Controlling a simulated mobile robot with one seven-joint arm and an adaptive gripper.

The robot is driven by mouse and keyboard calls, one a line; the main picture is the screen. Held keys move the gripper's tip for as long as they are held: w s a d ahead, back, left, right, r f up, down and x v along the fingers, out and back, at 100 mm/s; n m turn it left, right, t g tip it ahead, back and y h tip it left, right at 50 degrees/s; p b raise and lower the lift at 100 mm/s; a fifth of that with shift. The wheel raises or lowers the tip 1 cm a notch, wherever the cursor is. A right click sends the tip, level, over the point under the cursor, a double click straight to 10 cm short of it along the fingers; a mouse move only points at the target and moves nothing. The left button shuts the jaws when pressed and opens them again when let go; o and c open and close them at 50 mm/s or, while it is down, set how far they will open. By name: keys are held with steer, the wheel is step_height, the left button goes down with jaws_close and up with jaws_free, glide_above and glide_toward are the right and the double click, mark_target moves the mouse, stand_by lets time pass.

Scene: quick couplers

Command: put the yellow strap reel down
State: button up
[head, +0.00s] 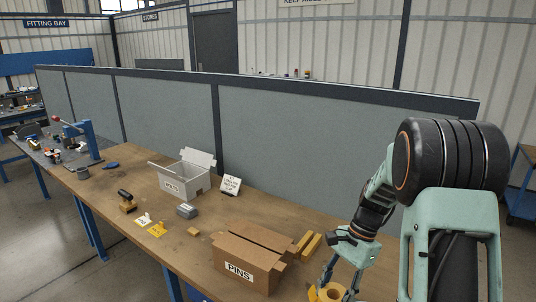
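The yellow strap reel (314,294) is at the bottom edge of the head view, partly cut off, with a round hole showing in its top. My gripper (337,286) points down at it, its two dark fingers spread apart with the reel between them. The fingers appear to hold the reel. The lower fingertips and the underside of the reel are out of frame, so I cannot see whether it touches the bench.
The wooden bench (212,226) holds a PINS carton (239,269), yellow blocks (309,244), a white BOLTS box (184,182), a grey block (187,211), a black-and-brass coupler (127,202) and yellow cards (157,230). A grey partition (290,140) runs behind.

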mark_target(322, 300)
steer(key=n, duration=0.1)
steer(key=a+n+g+h, duration=0.1)
steer(key=n, duration=0.3)
steer(key=shift+s+a+f+h, duration=0.15)
steer(key=shift+a+f+h, duration=0.15)
steer(key=shift+a+f, duration=0.05)
steer(key=n, duration=0.2)
steer(key=n+h, duration=0.1)
steer(key=n, duration=0.1)
steer(key=a+n+g+h, duration=0.1)
steer(key=n, duration=0.1)
steer(key=shift+s+f, duration=0.15)
steer(key=shift+f, duration=0.1)
steer(key=shift+w, duration=0.25)
